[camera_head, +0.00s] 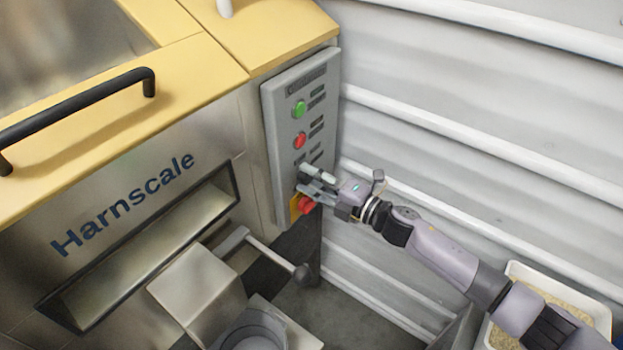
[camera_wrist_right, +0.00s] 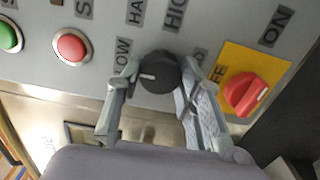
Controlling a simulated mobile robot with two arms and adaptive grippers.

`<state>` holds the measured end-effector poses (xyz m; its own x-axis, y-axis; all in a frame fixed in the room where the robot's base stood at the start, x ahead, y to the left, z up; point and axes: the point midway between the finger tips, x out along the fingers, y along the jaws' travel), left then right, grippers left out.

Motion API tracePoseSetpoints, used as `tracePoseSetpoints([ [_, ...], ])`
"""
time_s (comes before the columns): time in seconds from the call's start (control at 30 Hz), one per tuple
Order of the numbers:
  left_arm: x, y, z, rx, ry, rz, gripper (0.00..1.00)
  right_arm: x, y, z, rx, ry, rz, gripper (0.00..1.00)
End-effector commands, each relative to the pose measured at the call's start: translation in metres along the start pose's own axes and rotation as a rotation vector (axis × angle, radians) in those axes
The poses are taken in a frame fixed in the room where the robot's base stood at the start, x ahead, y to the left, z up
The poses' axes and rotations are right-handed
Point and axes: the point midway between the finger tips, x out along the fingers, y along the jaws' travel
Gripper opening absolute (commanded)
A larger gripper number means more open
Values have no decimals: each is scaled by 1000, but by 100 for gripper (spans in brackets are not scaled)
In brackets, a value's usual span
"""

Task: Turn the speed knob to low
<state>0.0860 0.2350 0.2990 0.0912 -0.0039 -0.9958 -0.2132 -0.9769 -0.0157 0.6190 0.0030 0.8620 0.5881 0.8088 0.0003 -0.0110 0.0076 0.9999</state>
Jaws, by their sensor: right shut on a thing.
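The black round speed knob (camera_wrist_right: 160,72) is on the grey control panel (camera_head: 285,90). Its white pointer line is on its left side, pointing left. The "LOW" label (camera_wrist_right: 122,52) is left of the knob, partly covered by a finger; "HIGH" (camera_wrist_right: 176,14) is above. My right gripper (camera_head: 306,180) is at the lower panel, hiding the knob in the head view. In the right wrist view the right gripper's fingers (camera_wrist_right: 160,85) are on either side of the knob, shut on it. My left gripper is not in view.
A red rotary switch (camera_wrist_right: 246,92) on a yellow plate sits close to the right finger. A red button (camera_wrist_right: 72,47) and a green button (camera_head: 299,109) are on the same panel. A lever with a dark ball end (camera_head: 302,273) stands below. A ribbed wall (camera_head: 480,130) is at right.

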Motion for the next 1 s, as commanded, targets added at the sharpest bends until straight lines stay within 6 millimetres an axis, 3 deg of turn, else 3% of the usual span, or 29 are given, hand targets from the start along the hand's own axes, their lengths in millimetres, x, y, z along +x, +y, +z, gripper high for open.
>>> tracePoseSetpoints([
  [0.27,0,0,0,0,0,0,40,0,-2,0,-4,1,-3,6],
  [0.3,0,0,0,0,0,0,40,0,-2,0,-4,1,-3,34],
  [0.6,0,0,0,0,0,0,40,0,-1,0,-2,1,-2,54],
  [1.0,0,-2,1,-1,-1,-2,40,-9,-1,0,-2,-1,-2,54],
])
